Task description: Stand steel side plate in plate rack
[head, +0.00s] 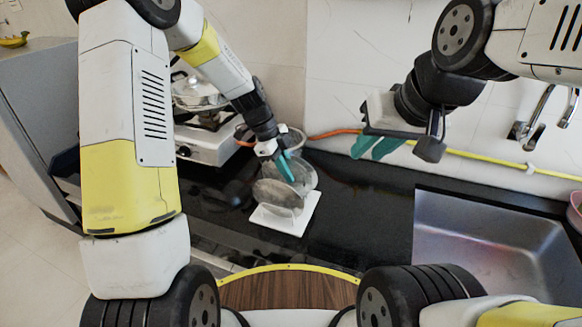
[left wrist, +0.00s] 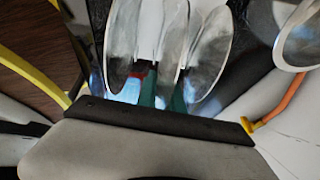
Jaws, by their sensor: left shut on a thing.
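Several shiny steel plates (head: 270,197) stand on edge in a white plate rack (head: 304,218) on the dark counter. My left gripper (head: 285,166) reaches down to the top of the plates, its teal fingers among them. In the left wrist view, the gripper (left wrist: 163,92) is shut on the middle steel plate (left wrist: 171,45), with another plate (left wrist: 121,40) to its left and one (left wrist: 208,52) to its right. Whether the held plate's lower edge rests in a slot is hidden. My right gripper (head: 378,147) is empty, high by the wall, with its teal fingers apart.
A white stove (head: 210,148) with a pot (head: 197,92) stands left of the rack. A steel sink (head: 490,240) is set into the counter at right. A yellow hose (head: 480,159) runs along the wall. The counter between rack and sink is clear.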

